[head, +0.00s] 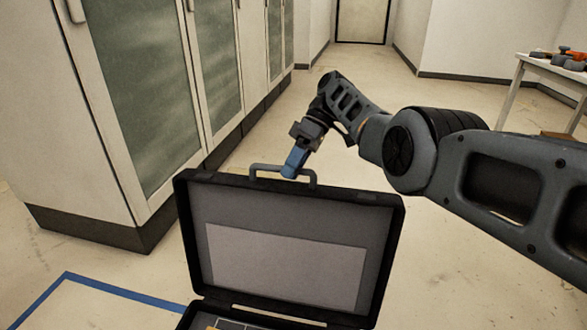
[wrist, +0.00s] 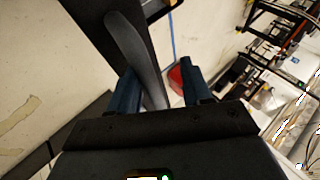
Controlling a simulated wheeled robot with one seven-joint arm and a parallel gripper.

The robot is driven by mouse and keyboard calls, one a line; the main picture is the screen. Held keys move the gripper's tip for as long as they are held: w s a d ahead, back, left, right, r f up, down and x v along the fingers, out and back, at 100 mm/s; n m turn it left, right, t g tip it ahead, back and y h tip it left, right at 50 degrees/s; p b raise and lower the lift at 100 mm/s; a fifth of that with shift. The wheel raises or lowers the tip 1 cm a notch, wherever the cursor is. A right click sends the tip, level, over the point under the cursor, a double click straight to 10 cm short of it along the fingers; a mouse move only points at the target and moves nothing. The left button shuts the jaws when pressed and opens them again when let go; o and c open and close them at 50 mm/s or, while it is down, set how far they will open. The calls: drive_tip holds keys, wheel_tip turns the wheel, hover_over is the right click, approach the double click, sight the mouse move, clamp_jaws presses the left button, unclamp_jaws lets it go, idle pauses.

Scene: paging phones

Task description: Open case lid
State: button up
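The black case's lid (head: 285,212) stands raised, close to upright, with its grey lined inside facing me in the head view. The handle (head: 264,168) is on the lid's top edge. It shows in the wrist view as a grey bar (wrist: 128,48) running between the two blue fingers. My gripper (head: 292,165) is at the handle's right part. It also shows in the wrist view (wrist: 160,88), open, with a gap between the bar and the right finger. Whether the left finger touches the bar I cannot tell. The case base (head: 205,318) is mostly cut off below.
Tall cabinets with glass doors (head: 150,80) stand on the left. A white table (head: 552,70) with orange and dark items is at the far right. Blue tape (head: 110,288) marks the floor at lower left. The floor behind the case is clear.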

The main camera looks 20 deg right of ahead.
drive_tip(key=r+p, duration=0.2)
drive_tip(key=r, duration=0.1)
drive_tip(key=d+r+p, duration=0.1)
drive_tip(key=shift+s+r, duration=0.2)
drive_tip(key=shift+s, duration=0.05)
drive_tip(key=s+d+r+p, duration=0.5)
drive_tip(key=d+p, duration=0.4)
drive_tip(key=p, duration=0.5)
drive_tip(key=shift+s+r, duration=0.35)
drive_tip(key=shift+s, duration=0.1)
